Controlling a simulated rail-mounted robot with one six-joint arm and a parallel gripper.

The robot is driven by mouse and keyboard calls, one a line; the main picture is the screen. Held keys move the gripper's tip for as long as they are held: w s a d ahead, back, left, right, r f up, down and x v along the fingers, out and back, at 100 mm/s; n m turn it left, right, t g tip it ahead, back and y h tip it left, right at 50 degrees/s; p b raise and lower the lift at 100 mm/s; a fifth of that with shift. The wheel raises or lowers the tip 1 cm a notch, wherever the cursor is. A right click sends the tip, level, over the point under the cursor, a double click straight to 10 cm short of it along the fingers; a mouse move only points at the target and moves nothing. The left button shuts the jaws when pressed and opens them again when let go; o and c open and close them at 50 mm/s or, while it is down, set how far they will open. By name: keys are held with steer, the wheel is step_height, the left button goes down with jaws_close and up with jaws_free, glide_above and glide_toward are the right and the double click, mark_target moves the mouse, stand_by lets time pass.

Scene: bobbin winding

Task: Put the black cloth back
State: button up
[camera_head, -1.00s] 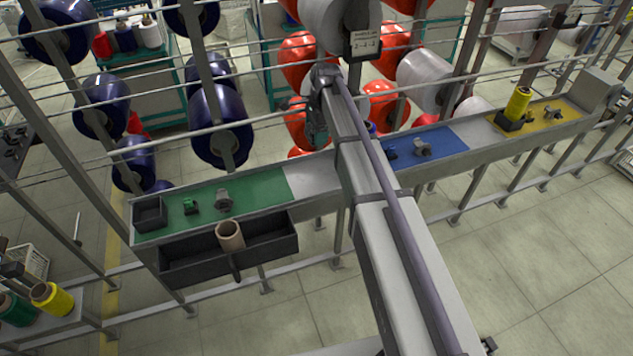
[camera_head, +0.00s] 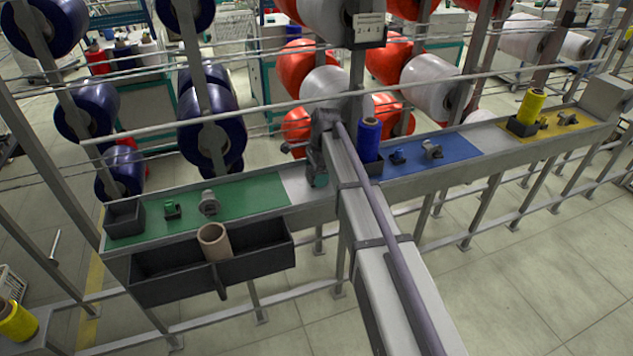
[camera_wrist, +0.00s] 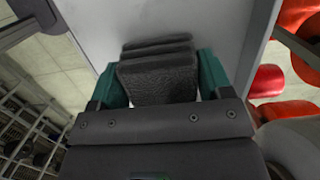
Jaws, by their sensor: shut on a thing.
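The black cloth (camera_wrist: 157,75) is a dark, folded, ribbed bundle in the wrist view. It sits between the two teal fingers of my gripper (camera_wrist: 160,88), which is shut on it. Behind the cloth is a plain grey surface. In the head view my gripper (camera_head: 318,172) points down over the bare grey stretch of the rail shelf (camera_head: 308,186), between the green and blue mats. The cloth is hidden there by my arm, and I cannot tell whether it touches the shelf.
The green mat (camera_head: 245,194) lies left, with a small black box (camera_head: 124,219) and fittings. A blue bobbin (camera_head: 369,140) stands by the blue mat (camera_head: 452,150), close right of my arm. A yellow bobbin (camera_head: 531,106) stands farther right. A brown tube (camera_head: 214,242) stands in the front trough (camera_head: 262,262).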

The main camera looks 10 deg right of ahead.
steer(key=shift+r, duration=0.2)
steer(key=shift+f, duration=0.25)
steer(key=o, duration=0.8)
steer(key=shift+r, duration=0.1)
step_height(320, 180, up, 12)
steer(key=d+r+p, duration=0.1)
steer(key=d+p, duration=0.1)
steer(key=p, duration=1)
steer(key=s+a+f+n+h, duration=0.1)
steer(key=s+a+n+h, duration=0.1)
steer(key=s+n, duration=2.05)
steer(key=s+f+m+b, duration=0.5)
steer(key=s+m, duration=0.1)
steer(key=shift+f, duration=0.25)
